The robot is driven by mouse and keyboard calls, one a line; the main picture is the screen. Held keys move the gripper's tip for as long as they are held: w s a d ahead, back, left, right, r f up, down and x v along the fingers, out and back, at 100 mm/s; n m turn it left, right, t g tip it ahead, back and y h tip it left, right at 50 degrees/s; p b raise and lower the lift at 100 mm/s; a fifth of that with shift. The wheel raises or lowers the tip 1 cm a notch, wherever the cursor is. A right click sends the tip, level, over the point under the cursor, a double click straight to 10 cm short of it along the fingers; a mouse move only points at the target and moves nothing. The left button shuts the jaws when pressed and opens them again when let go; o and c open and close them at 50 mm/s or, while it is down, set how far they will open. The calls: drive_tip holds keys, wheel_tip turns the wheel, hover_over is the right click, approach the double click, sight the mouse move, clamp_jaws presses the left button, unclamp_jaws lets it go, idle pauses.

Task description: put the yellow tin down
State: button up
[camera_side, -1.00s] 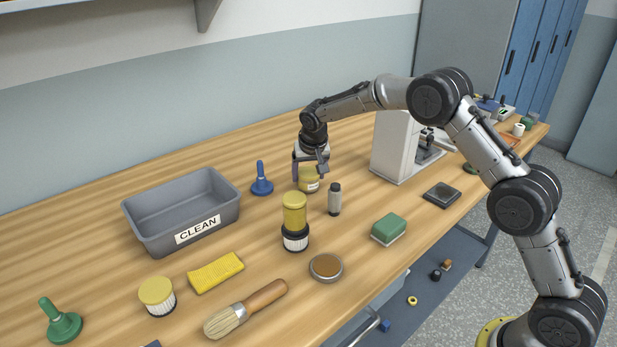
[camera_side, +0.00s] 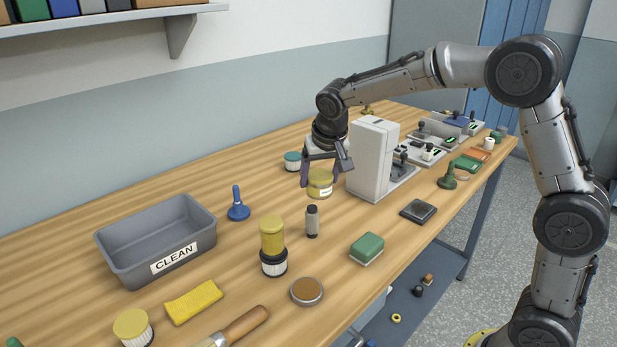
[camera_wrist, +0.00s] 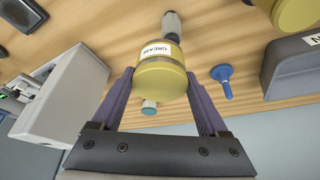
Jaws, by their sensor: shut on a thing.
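The yellow tin (camera_side: 320,190) is a short round tin with a pale label, between the fingers of my gripper (camera_side: 320,176). The tin is left of the white machine's front, behind the small grey bottle (camera_side: 312,222). It appears raised off the bench, but the gap under it is hard to judge.
A teal-lidded jar (camera_side: 292,162) stands just behind my gripper. The white upright machine (camera_side: 369,158) is close on the right. A blue-handled tool (camera_side: 238,206) and the grey CLEAN bin (camera_side: 133,272) are left. Bare wood lies between the blue tool and the tin.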

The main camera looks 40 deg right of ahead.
drive_tip(key=shift+s+f, duration=0.1)
drive_tip(key=shift+s, duration=0.35)
drive_tip(key=s+d+m, duration=0.2)
drive_tip(key=s+d, duration=0.5)
drive_tip(key=d, duration=0.1)
drive_tip(key=shift+g+h, duration=0.3)
drive_tip(key=shift+h, duration=0.1)
drive_tip(key=w+d+f, duration=0.1)
drive_tip(key=w+f, duration=0.1)
drive_tip(key=w, duration=0.2)
drive_tip(key=w+d+f, duration=0.2)
drive_tip(key=w+f, duration=0.1)
drive_tip(key=w, duration=0.1)
drive_tip(key=w+d+f, duration=0.1)
drive_tip(key=w+f, duration=0.2)
drive_tip(key=w, duration=0.1)
drive_tip(key=shift+d, duration=0.25)
drive_tip(key=shift+w+d+f, duration=0.15)
drive_tip(key=shift+w+f, duration=0.35)
drive_tip(key=shift+f, duration=1.6)
drive_tip(key=shift+f, duration=0.1)
drive_tip(key=o, duration=1.4)
drive_tip(key=shift+f, duration=0.1)
drive_tip(key=shift+c, duration=0.2)
